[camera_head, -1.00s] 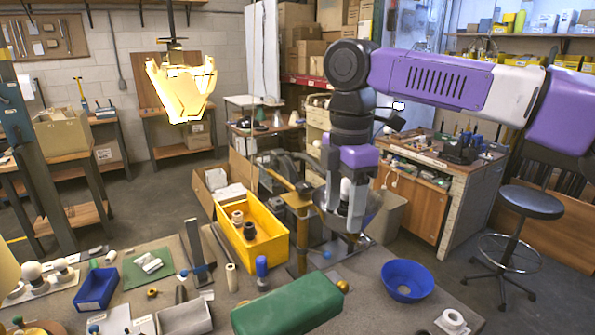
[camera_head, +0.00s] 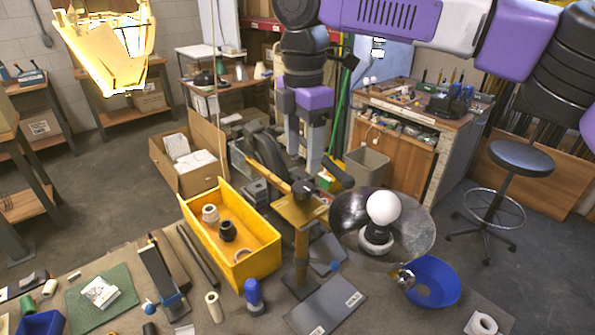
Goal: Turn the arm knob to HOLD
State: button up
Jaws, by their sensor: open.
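The lamp stands on the bench, with a brass-coloured post (camera_head: 301,262) and a dark joint (camera_head: 301,188) near its top. A metal bowl-shaped shade (camera_head: 345,235) faces up, with a round white bulb (camera_head: 383,207) in its middle. A small metallic knob-like part (camera_head: 405,279) shows at the shade's lower rim.
A yellow bin (camera_head: 262,268) with spools stands left of the post. A blue-capped bottle (camera_head: 253,292) and a white cylinder (camera_head: 214,306) stand on the bench front. A stool (camera_head: 520,158) is at right.

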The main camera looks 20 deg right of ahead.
aim_at(303, 186)
jog(key=shift+f+p, duration=0.55)
jog(key=shift+f, duration=2.9)
grip_shut()
jog(key=shift+s, duration=0.1)
